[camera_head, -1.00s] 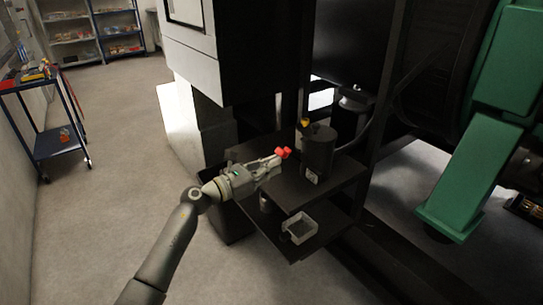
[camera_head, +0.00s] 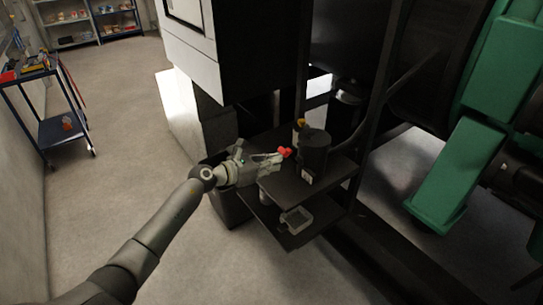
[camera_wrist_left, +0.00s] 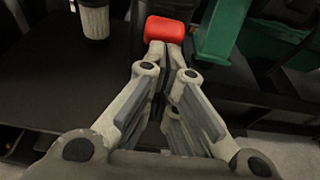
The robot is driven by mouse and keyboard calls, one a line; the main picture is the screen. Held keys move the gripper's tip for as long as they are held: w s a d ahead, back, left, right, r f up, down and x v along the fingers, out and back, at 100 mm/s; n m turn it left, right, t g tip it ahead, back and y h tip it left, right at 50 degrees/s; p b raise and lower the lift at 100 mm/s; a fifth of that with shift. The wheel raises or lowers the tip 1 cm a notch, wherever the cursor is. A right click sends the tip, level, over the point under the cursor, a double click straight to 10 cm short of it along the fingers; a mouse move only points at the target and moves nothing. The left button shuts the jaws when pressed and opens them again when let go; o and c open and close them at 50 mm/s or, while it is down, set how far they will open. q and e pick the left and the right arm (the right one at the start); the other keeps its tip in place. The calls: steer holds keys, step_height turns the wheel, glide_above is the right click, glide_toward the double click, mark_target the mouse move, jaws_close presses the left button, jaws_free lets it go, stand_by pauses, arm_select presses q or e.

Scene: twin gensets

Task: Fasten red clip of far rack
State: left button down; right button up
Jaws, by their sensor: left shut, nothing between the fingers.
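The red clip (camera_head: 285,152) shows at the upper shelf of the dark rack (camera_head: 335,175), beside a black cylinder (camera_head: 314,150). In the left wrist view the red clip (camera_wrist_left: 165,31) is a rounded red block just beyond my fingertips. My left gripper (camera_head: 277,158) reaches in from the left over the shelf, its tips at the clip. In the left wrist view the left gripper (camera_wrist_left: 166,52) has its fingers converged, with nothing between them. I cannot tell whether the tips touch the clip. My right gripper is not in view.
A pale cylinder (camera_wrist_left: 94,20) shows in the wrist view. A green frame (camera_head: 455,180) stands right, a blue trolley (camera_head: 65,128) left. Floor between is clear.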

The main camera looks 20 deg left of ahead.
mark_target(282, 151)
arm_select(q)
steer(key=shift+g+y, duration=0.6)
steer(key=shift+g, duration=0.2)
steer(key=shift+w+d+r+p, duration=0.3)
steer(key=shift+r+p, duration=0.25)
steer(key=shift+p, duration=0.4)
steer(key=shift+w+d+r+p, duration=0.2)
steer(key=shift+w+r+p, duration=0.3)
steer(key=shift+p, duration=0.45)
steer(key=shift+w+d+r+p, duration=0.25)
steer(key=shift+r+p, duration=0.35)
steer(key=shift+p, duration=0.35)
steer(key=shift+r, duration=0.1)
steer(key=shift+r+p, duration=0.7)
steer(key=shift+r, duration=0.05)
steer(key=shift+a, duration=0.1)
